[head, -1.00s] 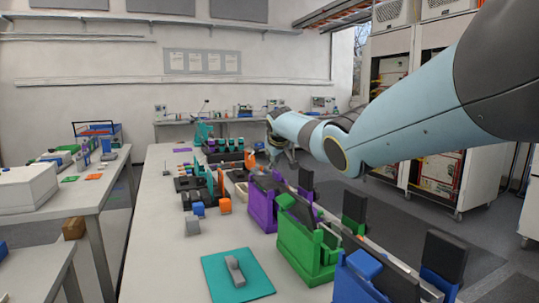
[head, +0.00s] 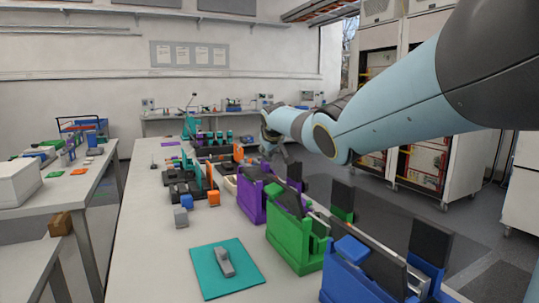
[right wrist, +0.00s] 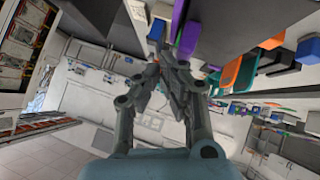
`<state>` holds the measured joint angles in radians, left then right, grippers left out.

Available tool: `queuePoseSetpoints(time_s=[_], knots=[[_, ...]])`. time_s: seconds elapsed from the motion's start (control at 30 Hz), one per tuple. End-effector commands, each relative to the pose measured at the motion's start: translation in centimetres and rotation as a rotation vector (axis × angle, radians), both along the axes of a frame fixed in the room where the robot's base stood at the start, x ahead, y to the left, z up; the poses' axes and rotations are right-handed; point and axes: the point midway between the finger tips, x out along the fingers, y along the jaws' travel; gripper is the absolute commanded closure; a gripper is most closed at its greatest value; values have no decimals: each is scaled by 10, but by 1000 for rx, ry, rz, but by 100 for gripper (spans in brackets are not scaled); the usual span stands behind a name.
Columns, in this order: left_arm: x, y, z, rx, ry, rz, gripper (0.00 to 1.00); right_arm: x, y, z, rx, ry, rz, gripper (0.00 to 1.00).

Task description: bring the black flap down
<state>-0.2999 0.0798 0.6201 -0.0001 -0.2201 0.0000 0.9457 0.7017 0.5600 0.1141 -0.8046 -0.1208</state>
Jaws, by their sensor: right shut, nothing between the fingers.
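Three holders stand in a row along the right side of the table: purple (head: 251,201), green (head: 290,240) and blue (head: 345,281). Each has black plates; which is the named flap I cannot tell. Upright black plates stand behind the purple holder (head: 295,171), the green one (head: 343,195) and the blue one (head: 430,242). Tilted black plates lean on the green holder (head: 288,201) and the blue one (head: 384,271). My right gripper (head: 273,154) is beyond the purple holder, small in the head view. In the right wrist view it (right wrist: 174,62) is shut and empty, near purple parts (right wrist: 189,38).
A teal mat (head: 205,262) with a grey block (head: 225,262) lies at the table's front. Small grey, blue and orange blocks (head: 214,198) and dark fixtures stand farther back. White cabinets (head: 480,165) stand to the right. The table's left front is clear.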

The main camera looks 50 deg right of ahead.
Motion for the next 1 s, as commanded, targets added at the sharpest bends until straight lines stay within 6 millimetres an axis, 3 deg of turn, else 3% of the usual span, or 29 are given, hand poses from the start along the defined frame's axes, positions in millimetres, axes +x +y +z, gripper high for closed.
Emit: queuePoseSetpoints(time_s=[0.23,0.47,0.67,1.0], knots=[[1,0,10,0,-1,0,24,0,0,10,0,0,0,100],[3,0,51,0,-4,0,24,1,2,52,0,0,2,100],[3,1,56,1,-5,0,24,-18,12,61,-5,3,4,100],[3,1,52,1,-5,0,24,-51,29,96,-5,1,3,100]])
